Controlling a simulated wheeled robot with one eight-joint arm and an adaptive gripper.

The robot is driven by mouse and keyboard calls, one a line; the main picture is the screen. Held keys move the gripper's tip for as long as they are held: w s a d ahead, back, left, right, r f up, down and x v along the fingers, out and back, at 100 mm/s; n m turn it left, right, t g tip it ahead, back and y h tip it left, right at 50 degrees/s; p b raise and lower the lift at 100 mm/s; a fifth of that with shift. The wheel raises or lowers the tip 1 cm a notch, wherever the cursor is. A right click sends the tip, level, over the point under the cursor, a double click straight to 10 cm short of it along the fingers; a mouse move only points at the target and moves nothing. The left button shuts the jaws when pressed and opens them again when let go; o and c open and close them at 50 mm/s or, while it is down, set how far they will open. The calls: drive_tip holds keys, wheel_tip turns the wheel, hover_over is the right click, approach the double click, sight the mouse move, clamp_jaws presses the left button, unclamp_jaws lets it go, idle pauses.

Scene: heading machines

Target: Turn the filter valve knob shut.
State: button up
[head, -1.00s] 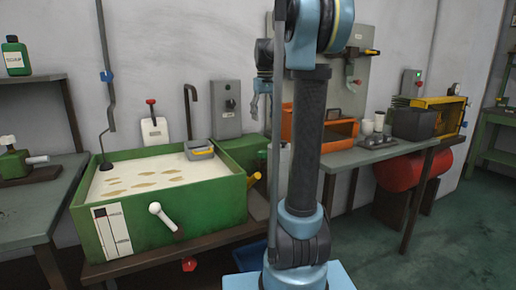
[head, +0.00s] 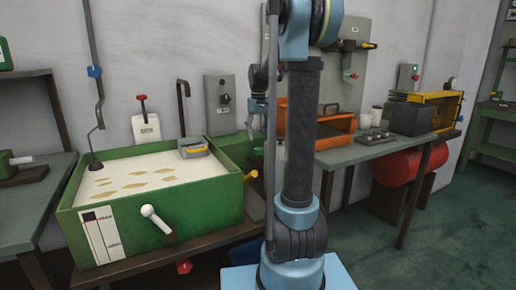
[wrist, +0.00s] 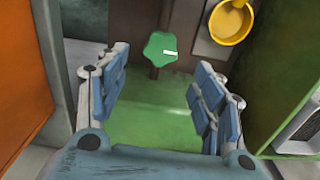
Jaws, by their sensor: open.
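A green lobed knob (wrist: 160,48) with a white mark on it shows in the upper middle of the wrist view, on a dark stem or fitting. I take it to be the filter valve knob. My gripper (wrist: 158,62) is open, with one blue-padded finger on each side of the picture and the knob seen between and beyond their tips. Nothing is held, and no contact with the knob shows. In the head view my gripper (head: 254,122) hangs behind my arm column, beside the right end of the green tank (head: 205,200); the knob is not clear there.
A yellow round cup-like part (wrist: 230,20) sits close to the knob's right in the wrist view. An orange surface (wrist: 25,75) stands at the left. In the head view, the grey bench (head: 385,148) carries an orange open box (head: 335,140), and open floor lies at the right.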

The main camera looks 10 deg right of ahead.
sight(258, 148)
wheel_tip(258, 148, down, 6)
drive_tip(key=shift+f, duration=0.25)
drive_tip(key=c, duration=1.1)
